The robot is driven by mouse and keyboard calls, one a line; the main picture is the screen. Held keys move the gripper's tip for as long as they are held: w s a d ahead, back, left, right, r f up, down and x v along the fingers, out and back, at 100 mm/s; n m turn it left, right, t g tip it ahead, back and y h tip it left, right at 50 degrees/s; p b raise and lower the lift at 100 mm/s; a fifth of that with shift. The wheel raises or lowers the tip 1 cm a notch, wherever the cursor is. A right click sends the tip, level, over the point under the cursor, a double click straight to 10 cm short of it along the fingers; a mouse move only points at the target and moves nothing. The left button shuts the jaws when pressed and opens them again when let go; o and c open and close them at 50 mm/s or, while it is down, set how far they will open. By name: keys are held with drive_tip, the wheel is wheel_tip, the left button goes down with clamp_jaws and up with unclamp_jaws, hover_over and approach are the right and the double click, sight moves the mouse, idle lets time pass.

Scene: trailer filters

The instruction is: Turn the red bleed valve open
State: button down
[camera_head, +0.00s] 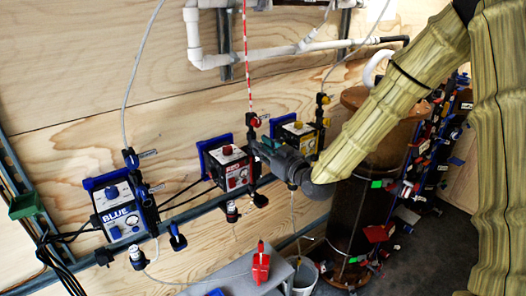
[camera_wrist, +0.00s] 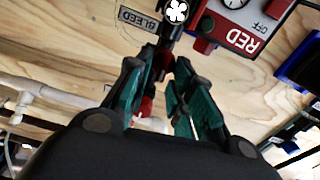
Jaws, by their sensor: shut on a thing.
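The red pump unit (camera_head: 232,176) hangs on the plywood wall in the head view. The red bleed valve (camera_head: 254,121) stands at its upper right, below a red-and-white tube. My gripper (camera_head: 262,146) reaches in from the right beside this valve. In the wrist view the picture is upside down, and the BLEED label (camera_wrist: 138,18) lies beside the black valve fitting. My gripper (camera_wrist: 160,68) is shut on the bleed valve. A bit of red (camera_wrist: 147,106) shows between the green fingers. The fingers hide most of the handle, so its exact angle cannot be told.
A blue unit (camera_head: 120,212) hangs to the left and a yellow unit (camera_head: 297,134) behind my gripper at the right. White pipes (camera_head: 205,60) run above. A brown cylinder (camera_head: 360,205) stands at the right. A grey rail (camera_head: 190,214) runs below the units.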

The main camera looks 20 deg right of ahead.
drive_tip(key=n+b, duration=0.4)
drive_tip(key=b, duration=0.1)
drive_tip(key=f+n+b, duration=0.1)
drive_tip(key=n+b, duration=0.3)
drive_tip(key=b, duration=0.2)
drive_tip(key=a+n+b, duration=0.1)
drive_tip(key=n+b, duration=0.4)
drive_tip(key=shift+s+f+b, duration=0.2)
drive_tip(key=shift+f+b, duration=0.1)
drive_tip(key=shift+b, duration=0.05)
drive_tip(key=n+b, duration=0.3)
drive_tip(key=b, duration=0.1)
drive_tip(key=shift+a+n, duration=0.1)
drive_tip(key=shift+n, duration=0.3)
drive_tip(key=shift+r, duration=0.1)
drive_tip(key=c, duration=1.4)
unclamp_jaws()
drive_tip(key=shift+c, duration=0.2)
drive_tip(key=shift+s, duration=0.1)
